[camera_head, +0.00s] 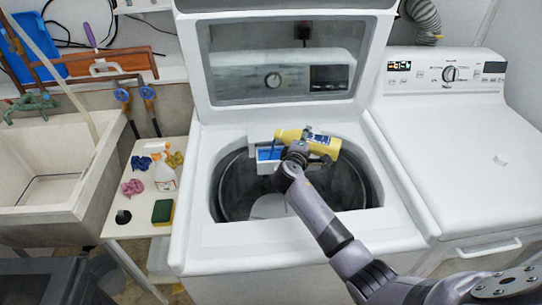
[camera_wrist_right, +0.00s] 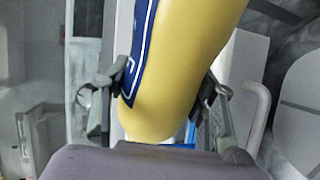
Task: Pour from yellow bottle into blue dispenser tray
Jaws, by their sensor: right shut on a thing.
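The yellow bottle (camera_head: 291,135) with a dark blue label lies tipped nearly level over the open washer tub in the head view. Its left end is above the blue dispenser tray (camera_head: 266,154), which sits in a white housing at the tub's back rim. A thin blue streak shows between that end and the tray; I cannot tell whether it is liquid. My right gripper (camera_head: 299,152) is shut on the bottle. In the right wrist view its fingers (camera_wrist_right: 160,95) flank the yellow body (camera_wrist_right: 190,70), and the bottle's far end is out of frame. My left gripper is not in view.
The washer's lid (camera_head: 283,75) stands open behind the tub. A second machine (camera_head: 455,130) is at the right. A small side table (camera_head: 135,220) at the left holds a spray bottle (camera_head: 164,174), a sponge (camera_head: 162,211) and crumpled cloths. A sink (camera_head: 55,165) is farther left.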

